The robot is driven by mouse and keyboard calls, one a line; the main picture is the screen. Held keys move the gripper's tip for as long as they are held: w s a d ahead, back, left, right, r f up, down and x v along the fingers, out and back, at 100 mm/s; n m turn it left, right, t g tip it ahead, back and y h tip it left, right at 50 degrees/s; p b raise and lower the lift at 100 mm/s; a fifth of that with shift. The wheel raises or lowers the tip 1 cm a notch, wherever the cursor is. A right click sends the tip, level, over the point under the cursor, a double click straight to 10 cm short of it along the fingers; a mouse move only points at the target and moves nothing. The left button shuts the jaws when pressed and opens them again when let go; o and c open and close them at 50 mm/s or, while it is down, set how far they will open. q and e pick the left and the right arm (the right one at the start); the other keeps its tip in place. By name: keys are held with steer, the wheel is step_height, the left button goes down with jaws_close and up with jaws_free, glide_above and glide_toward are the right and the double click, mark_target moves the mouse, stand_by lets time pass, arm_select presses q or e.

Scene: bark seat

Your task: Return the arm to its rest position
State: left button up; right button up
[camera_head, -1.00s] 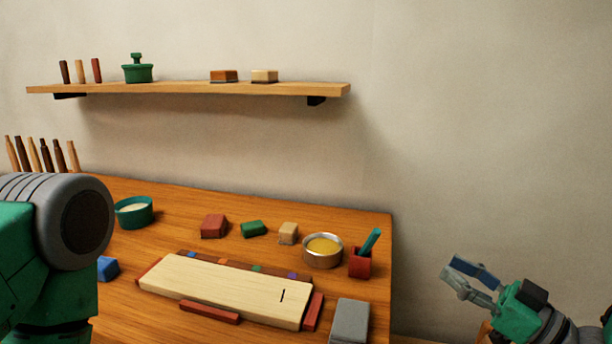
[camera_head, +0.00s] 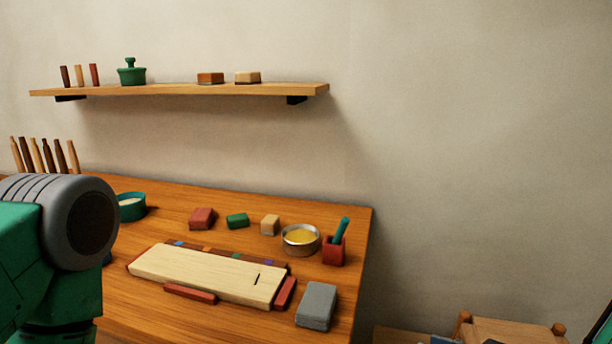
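My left arm's green and grey link fills the lower left of the head view, but its gripper is out of frame. My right gripper is not visible now. Only a dark sliver at the bottom right edge may belong to my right arm, and I cannot tell for certain.
A wooden workbench (camera_head: 180,219) holds a pale board (camera_head: 205,273), a grey block (camera_head: 317,305), a metal bowl (camera_head: 300,240), a red cup (camera_head: 334,251) and small blocks. A wall shelf (camera_head: 180,89) hangs above. A wooden stool (camera_head: 512,330) stands at lower right. Floor between is partly hidden.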

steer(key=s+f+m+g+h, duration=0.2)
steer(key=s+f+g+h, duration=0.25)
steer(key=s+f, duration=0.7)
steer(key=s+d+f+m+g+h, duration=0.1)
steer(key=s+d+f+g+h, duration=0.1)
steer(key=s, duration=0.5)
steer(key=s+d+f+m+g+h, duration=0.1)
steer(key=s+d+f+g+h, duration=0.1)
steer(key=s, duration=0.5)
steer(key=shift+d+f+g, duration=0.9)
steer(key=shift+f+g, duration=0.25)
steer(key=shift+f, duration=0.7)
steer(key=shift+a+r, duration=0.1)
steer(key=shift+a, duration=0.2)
